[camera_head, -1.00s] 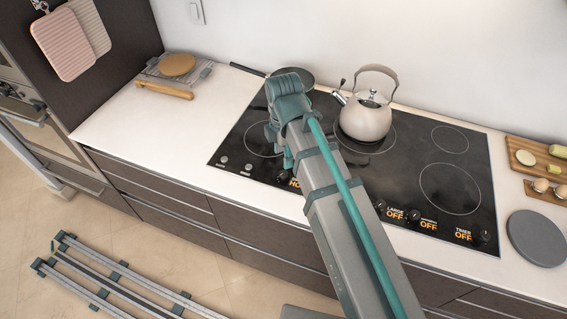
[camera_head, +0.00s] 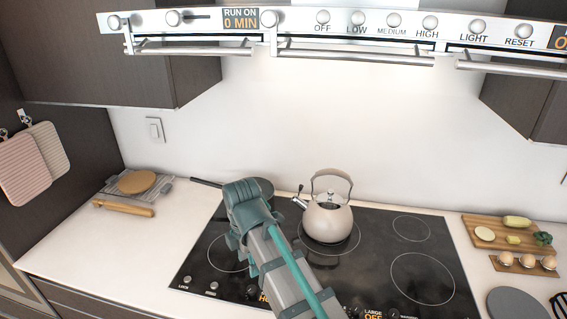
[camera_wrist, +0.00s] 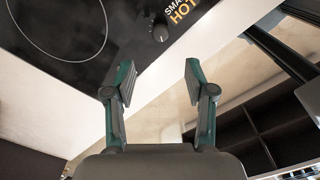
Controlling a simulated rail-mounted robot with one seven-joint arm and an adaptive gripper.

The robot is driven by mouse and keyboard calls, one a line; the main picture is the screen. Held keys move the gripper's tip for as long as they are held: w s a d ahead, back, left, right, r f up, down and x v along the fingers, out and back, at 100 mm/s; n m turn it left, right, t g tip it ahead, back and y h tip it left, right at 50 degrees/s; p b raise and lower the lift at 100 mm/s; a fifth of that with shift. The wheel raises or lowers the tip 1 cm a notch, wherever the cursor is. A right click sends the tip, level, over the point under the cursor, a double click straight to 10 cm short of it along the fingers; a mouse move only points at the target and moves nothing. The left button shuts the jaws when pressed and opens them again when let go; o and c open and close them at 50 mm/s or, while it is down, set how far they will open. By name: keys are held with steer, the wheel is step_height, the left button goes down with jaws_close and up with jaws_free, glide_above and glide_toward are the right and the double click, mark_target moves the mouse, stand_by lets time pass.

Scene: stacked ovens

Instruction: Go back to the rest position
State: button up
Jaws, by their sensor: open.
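My gripper (camera_wrist: 158,82) is open in the wrist view, with nothing between its two fingers. Beyond the fingers lie the counter's front edge, the cooktop's corner with a knob, and the floor below. In the head view my arm reaches up from the bottom over the black cooktop (camera_head: 375,258), left of a cream kettle (camera_head: 327,220). The fingers themselves are hidden there behind the arm. The kettle stands upright on a rear burner. A dark pan (camera_head: 262,187) sits behind the arm, partly hidden by it.
A hood with knobs (camera_head: 345,24) spans the top. A board with vegetables (camera_head: 483,222), an egg holder (camera_head: 508,268) and a grey round plate (camera_head: 515,304) are at right. A rolling pin (camera_head: 125,208) and a rack (camera_head: 160,188) are at left. The counter's left part (camera_head: 95,245) is mostly clear.

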mark_target(252, 288)
step_height(252, 288, down, 11)
stand_by(0.5)
stand_by(0.3)
step_height(252, 288, up, 12)
step_height(252, 288, down, 12)
steer(key=shift+f, duration=0.1)
steer(key=m, duration=0.6)
steer(key=shift+b, duration=0.35)
steer(key=m+b, duration=0.1)
steer(key=m, duration=0.5)
steer(key=shift+r, duration=1.1)
